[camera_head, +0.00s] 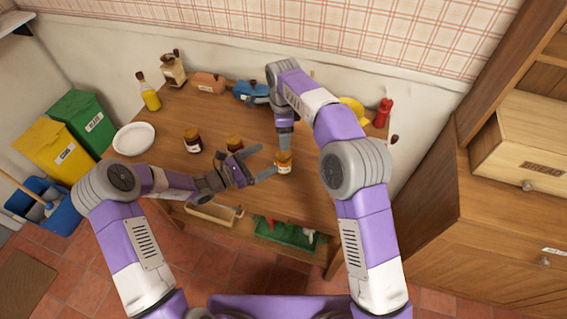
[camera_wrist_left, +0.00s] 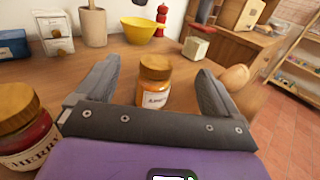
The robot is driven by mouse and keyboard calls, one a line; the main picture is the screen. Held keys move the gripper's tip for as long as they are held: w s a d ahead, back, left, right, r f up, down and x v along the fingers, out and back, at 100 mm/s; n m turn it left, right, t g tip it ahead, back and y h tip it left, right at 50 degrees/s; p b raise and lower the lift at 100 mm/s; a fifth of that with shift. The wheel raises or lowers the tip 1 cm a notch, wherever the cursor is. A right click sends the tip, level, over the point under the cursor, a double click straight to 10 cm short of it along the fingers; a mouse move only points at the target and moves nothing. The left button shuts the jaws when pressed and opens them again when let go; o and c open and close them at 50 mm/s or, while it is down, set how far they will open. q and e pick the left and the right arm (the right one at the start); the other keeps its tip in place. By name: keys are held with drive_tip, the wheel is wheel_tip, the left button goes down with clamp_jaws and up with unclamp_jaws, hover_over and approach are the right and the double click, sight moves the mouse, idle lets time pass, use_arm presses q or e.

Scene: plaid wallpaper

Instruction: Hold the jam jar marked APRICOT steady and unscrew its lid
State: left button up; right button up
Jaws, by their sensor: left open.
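The apricot jam jar (camera_head: 283,168) stands upright on the table, with orange contents and a gold-brown lid. In the left wrist view the apricot jar (camera_wrist_left: 155,97) shows between my left fingers, its label partly readable. My left gripper (camera_head: 267,158) is open, low over the table, its fingertips pointing at the jar from the left; I see a gap on each side of the jar. My right gripper (camera_head: 285,143) hangs pointing down over the jar's lid in the head view; its fingers are too small and hidden to tell their state.
A cherry jar (camera_wrist_left: 25,135) stands close to my left gripper. Another dark jar (camera_head: 192,141) and a white plate (camera_head: 134,138) are farther left. A yellow bowl (camera_wrist_left: 142,29), red mill (camera_wrist_left: 162,18) and pale box (camera_wrist_left: 196,47) stand behind the apricot jar. The table's front is clear.

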sight(283, 161)
use_arm(q)
wheel_tip(283, 161, down, 6)
drive_tip(key=shift+r, duration=0.2)
use_arm(e)
drive_tip(key=shift+w+f, duration=0.1)
use_arm(q)
drive_tip(key=x, duration=0.7)
drive_tip(key=shift+w+d+f, duration=0.2)
drive_tip(key=shift+c, duration=0.4)
clamp_jaws()
use_arm(e)
drive_tip(key=n, duration=0.4)
drive_tip(key=shift+n, duration=0.3)
drive_tip(key=n, duration=0.4)
drive_tip(key=shift+f, duration=4)
drive_tip(key=shift+c, duration=0.2)
